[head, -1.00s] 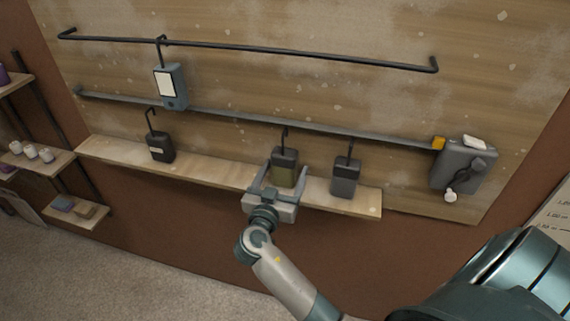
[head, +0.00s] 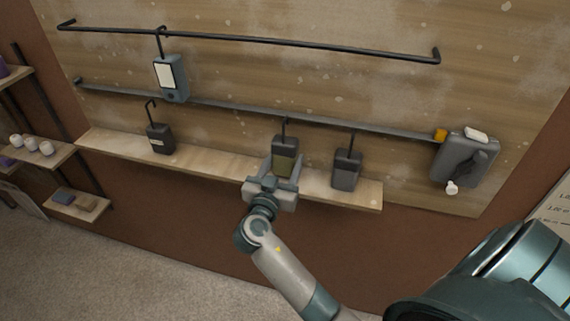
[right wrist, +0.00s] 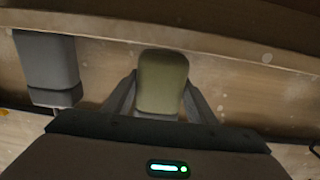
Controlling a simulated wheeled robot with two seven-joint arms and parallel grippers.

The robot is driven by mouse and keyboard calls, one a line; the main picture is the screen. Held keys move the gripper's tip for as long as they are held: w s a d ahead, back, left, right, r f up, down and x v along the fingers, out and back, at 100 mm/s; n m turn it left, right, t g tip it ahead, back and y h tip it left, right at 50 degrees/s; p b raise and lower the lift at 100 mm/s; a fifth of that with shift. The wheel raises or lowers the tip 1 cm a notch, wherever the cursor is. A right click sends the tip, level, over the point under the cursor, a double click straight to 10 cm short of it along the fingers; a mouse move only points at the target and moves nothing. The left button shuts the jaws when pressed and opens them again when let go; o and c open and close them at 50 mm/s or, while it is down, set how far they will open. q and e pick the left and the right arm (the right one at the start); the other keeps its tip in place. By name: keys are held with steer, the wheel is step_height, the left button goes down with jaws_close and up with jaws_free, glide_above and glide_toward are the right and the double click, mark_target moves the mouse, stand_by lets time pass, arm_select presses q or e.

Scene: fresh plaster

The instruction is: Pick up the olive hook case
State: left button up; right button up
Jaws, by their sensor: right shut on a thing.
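The olive hook case (head: 285,160) has a dark top and an olive lower body, with a thin dark hook rising from it to the lower rail. My right gripper (head: 283,168) is shut on its lower body, one finger on each side. In the right wrist view the olive case (right wrist: 162,82) sits between the two finger ends (right wrist: 161,92). Whether its hook still bears on the rail, I cannot tell. My left gripper is not in view.
A grey hook case (head: 347,170) hangs close to the right of my gripper. A black hook case (head: 160,138) and a blue-grey one (head: 171,78) hang further left. A wooden ledge (head: 215,163) runs behind the lower cases. A large grey case (head: 465,160) is at right.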

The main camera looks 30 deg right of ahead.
mark_target(283, 137)
step_height(283, 137, up, 9)
steer(key=shift+f+b, duration=0.1)
steer(key=shift+b, duration=1)
steer(key=s+a+r+p, duration=0.3)
steer(key=s+r+p, duration=0.1)
steer(key=r, duration=0.3)
steer(key=s+a+r+p, duration=0.2)
steer(key=s+r+p, duration=0.3)
steer(key=r+p, duration=0.2)
steer(key=shift+a, duration=0.4)
steer(key=shift+f, duration=0.1)
steer(key=shift+w+d, duration=0.1)
steer(key=shift+w, duration=0.1)
